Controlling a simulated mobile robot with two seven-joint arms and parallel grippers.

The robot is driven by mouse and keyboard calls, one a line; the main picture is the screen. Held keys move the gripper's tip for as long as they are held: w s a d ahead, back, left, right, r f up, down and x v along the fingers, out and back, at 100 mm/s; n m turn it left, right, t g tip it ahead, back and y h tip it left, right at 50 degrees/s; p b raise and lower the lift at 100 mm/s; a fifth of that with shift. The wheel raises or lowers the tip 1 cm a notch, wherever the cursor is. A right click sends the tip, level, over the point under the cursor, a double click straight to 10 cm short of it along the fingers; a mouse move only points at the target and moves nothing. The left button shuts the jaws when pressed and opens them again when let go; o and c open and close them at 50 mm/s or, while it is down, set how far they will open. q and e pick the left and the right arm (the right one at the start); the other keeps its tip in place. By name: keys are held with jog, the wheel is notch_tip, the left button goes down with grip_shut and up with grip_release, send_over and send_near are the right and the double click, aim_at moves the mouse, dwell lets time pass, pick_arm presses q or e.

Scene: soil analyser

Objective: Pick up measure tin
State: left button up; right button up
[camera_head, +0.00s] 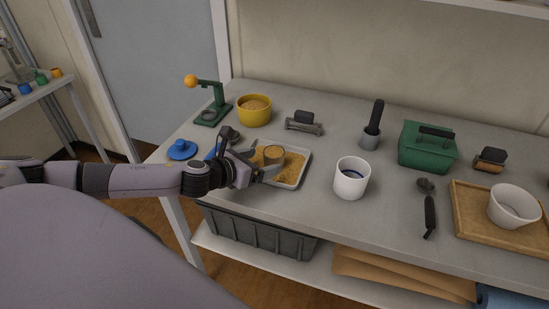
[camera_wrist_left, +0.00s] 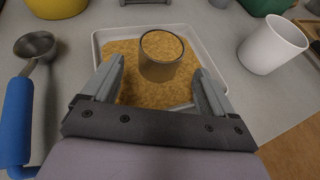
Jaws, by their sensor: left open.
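The measure tin (camera_head: 273,154) is a small metal cup that looks filled with brown soil. It stands upright in a white tray (camera_head: 300,177) of loose yellow-brown soil. In the left wrist view the tin (camera_wrist_left: 160,62) is just ahead of my left gripper (camera_wrist_left: 160,85), roughly centred between the two fingers. My left gripper (camera_head: 264,168) also shows in the head view, reaching in from the left at the tray's near-left side. It is open and empty, with a gap to the tin. My right gripper is not in view.
A blue-handled scoop (camera_wrist_left: 20,105) lies left of the tray, close to my gripper. A yellow bowl (camera_head: 253,112) stands behind and a white cup (camera_head: 351,181) to the right. A blue lid (camera_head: 182,150) and green press (camera_head: 212,104) stand left. Bench shows bare near the front.

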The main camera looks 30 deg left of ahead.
aim_at(267, 159)
pick_arm(q)
jog(key=shift+x, duration=2.05)
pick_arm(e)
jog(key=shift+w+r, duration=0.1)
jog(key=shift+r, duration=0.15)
pick_arm(q)
jog(key=shift+a, duration=0.1)
jog(key=c, duration=1.4)
